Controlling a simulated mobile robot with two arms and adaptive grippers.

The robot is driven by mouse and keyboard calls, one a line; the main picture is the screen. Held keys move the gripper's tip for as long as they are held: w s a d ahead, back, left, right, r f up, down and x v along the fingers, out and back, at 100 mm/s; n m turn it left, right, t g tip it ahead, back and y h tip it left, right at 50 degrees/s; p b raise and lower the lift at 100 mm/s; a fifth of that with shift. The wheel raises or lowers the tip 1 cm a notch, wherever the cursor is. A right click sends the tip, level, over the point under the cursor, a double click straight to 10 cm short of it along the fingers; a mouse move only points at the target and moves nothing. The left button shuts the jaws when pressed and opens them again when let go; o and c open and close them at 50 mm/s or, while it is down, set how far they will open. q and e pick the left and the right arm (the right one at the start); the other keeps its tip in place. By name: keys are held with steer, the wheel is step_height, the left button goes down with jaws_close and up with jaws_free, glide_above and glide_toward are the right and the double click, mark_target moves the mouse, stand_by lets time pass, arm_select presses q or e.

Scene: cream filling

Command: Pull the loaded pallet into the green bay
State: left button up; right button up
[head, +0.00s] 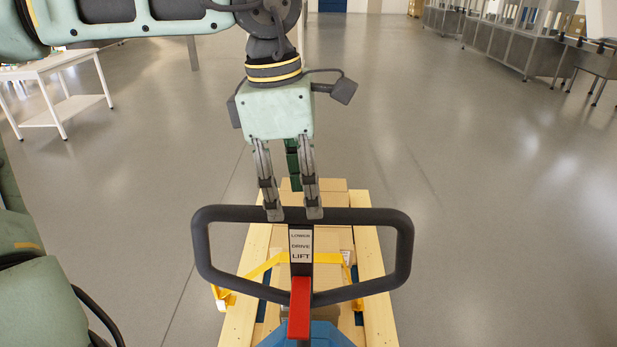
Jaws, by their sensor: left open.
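The wooden pallet (374,290) lies on the floor ahead, loaded with cardboard boxes (333,238) and crossed by a yellow strap (259,268). A blue pallet jack (322,336) stands at its near end. The jack's black loop handle (403,250) has a red lever (299,308) and a label reading lower, drive, lift. My left gripper (294,214) points down, open, its two fingertips at the handle's top bar on either side of the centre post. I cannot tell whether they touch the bar. My right gripper is out of view. No green bay can be made out.
A white table (62,104) stands at the left. Steel counters (508,45) line the back right, with a small table (600,66) at the right edge. A blue door (333,5) is at the far back. The grey floor around the pallet is clear.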

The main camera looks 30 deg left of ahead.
mark_target(302, 225)
arm_select(q)
steer(key=f, duration=0.2)
steer(key=f+p, duration=0.1)
steer(key=f, duration=0.4)
steer(key=shift+w+d+f, duration=0.2)
steer(key=shift+d+f, duration=0.05)
steer(key=shift+d, duration=0.15)
steer(key=shift+c, duration=0.2)
steer(key=shift+r, duration=0.1)
jaws_close()
stand_by(0.5)
